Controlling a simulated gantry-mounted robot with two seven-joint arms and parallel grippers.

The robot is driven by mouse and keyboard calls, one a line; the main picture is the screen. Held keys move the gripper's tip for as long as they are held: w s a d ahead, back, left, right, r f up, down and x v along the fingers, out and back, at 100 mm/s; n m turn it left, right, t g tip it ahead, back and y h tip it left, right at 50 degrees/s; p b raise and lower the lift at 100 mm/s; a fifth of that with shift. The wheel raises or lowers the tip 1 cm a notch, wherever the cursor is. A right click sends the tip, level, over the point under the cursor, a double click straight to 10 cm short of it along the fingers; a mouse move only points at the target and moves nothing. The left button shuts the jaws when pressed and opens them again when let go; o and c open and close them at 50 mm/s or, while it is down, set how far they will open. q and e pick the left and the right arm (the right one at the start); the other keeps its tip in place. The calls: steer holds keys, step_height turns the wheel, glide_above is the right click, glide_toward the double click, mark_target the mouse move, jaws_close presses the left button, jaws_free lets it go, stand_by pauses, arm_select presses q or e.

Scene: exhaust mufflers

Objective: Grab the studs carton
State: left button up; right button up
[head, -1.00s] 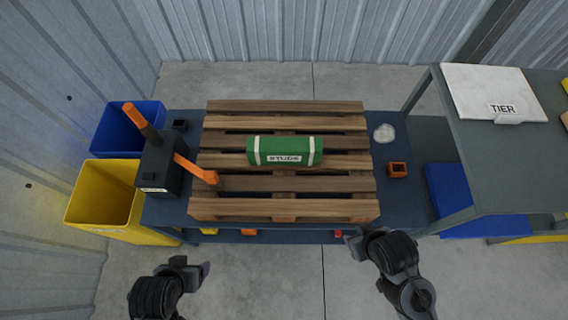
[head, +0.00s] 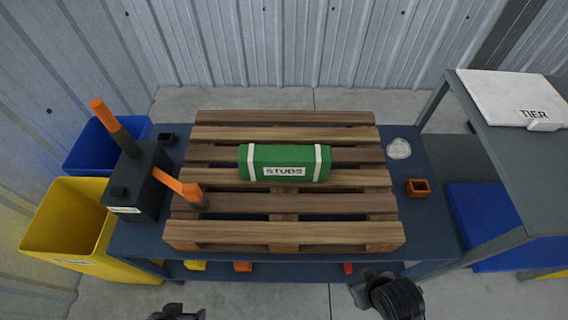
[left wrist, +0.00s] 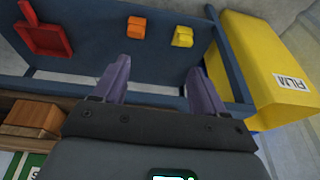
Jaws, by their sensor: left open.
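The green studs carton (head: 284,163) has white straps and a STUDS label and lies on the wooden pallet (head: 285,229) on the blue-grey table. A green corner of it (left wrist: 28,166) shows at the lower left of the left wrist view. My left gripper is open and empty in the left wrist view (left wrist: 158,72), in front of the table's lower shelf and apart from the carton. In the head view only a dark part of it shows at the bottom edge. My right gripper (head: 368,278) is at the table's front edge, away from the carton; its jaws are unclear.
Yellow (head: 65,228) and blue bins stand farther left. An orange cup (head: 418,188) and a clear round item (head: 398,148) lie to the right. A grey shelf unit (head: 530,160) stands at the far right.

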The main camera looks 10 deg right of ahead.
stand_by(0.4)
arm_select(q)
steer(key=o, duration=0.3)
